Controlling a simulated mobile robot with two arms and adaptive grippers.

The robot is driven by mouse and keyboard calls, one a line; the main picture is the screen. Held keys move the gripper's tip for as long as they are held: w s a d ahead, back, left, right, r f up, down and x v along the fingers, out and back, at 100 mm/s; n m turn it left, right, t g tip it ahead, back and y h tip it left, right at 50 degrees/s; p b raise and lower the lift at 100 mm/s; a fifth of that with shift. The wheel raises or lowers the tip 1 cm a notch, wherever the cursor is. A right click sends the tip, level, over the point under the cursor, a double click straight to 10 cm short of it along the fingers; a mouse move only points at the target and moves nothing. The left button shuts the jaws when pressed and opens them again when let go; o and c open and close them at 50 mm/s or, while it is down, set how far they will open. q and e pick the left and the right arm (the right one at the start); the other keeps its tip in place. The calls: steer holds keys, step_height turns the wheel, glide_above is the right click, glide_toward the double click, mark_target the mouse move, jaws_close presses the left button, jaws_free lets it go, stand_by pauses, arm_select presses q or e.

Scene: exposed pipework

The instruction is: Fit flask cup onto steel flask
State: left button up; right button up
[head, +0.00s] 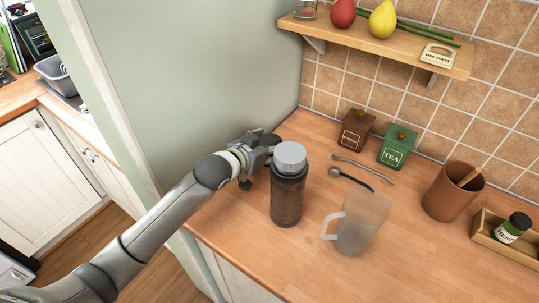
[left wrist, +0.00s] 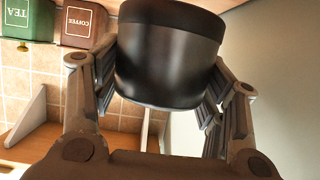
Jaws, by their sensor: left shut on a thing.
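The flask cup (head: 290,156) is a light grey round cap at the top of the dark steel flask (head: 287,200), which looks upright on the counter. No gap shows between them, but I cannot tell whether the cup is fully seated. My left gripper (head: 272,152) comes in from the left and is shut on the cup, partly hidden behind it. In the left wrist view, the cup (left wrist: 165,75) looks dark between the fingers, with a black band of the flask (left wrist: 170,20) against it. My right gripper is not in view.
A greyish mug (head: 362,225) stands right of the flask. Two spoons (head: 355,178) lie behind it. A brown tin (head: 356,130), a green tea tin (head: 397,147), a brown pot (head: 452,190) and a wooden tray (head: 505,254) stand farther back and right. A green wall (head: 205,70) is at left.

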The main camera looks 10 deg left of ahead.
mark_target(270, 141)
arm_select(q)
step_height(270, 141, up, 6)
steer(key=shift+r, duration=0.1)
step_height(270, 141, up, 14)
steer(key=p, duration=1)
steer(key=s+a+f+n+t+y+b, duration=0.1)
steer(key=s+a+f+n+y+b, duration=0.15)
steer(key=s+b, duration=0.3)
steer(key=s+a+f+n+y+b, duration=0.1)
steer(key=s+a+n+y+b, duration=0.1)
steer(key=s+a+b, duration=0.3)
steer(key=s+d+r+m+g+h+p, duration=0.1)
steer(key=d+r+m+h+p, duration=0.1)
steer(key=d+m+h+p, duration=0.1)
steer(key=s+d+r+m+g+h+p, duration=0.1)
steer(key=d+r+m+g+h+p, duration=0.1)
steer(key=d+m+h+p, duration=0.1)
steer(key=s+d+r+m+g+h+p, duration=0.1)
steer(key=d+r+m+h+p, duration=0.1)
steer(key=d+m+h+p, duration=0.2)
steer(key=shift+s+d+g+p, duration=0.1)
steer(key=shift+d+g+p, duration=0.3)
steer(key=shift+d+p, duration=1.15)
steer(key=shift+s+d+r+m+g+h, duration=0.25)
steer(key=shift+d+m, duration=0.1)
steer(key=shift+d, duration=0.1)
steer(key=shift+s+d+r+m+g+h, duration=0.2)
steer(key=shift+d+m+g, duration=0.1)
steer(key=shift+d, duration=0.1)
steer(key=shift+f, duration=0.1)
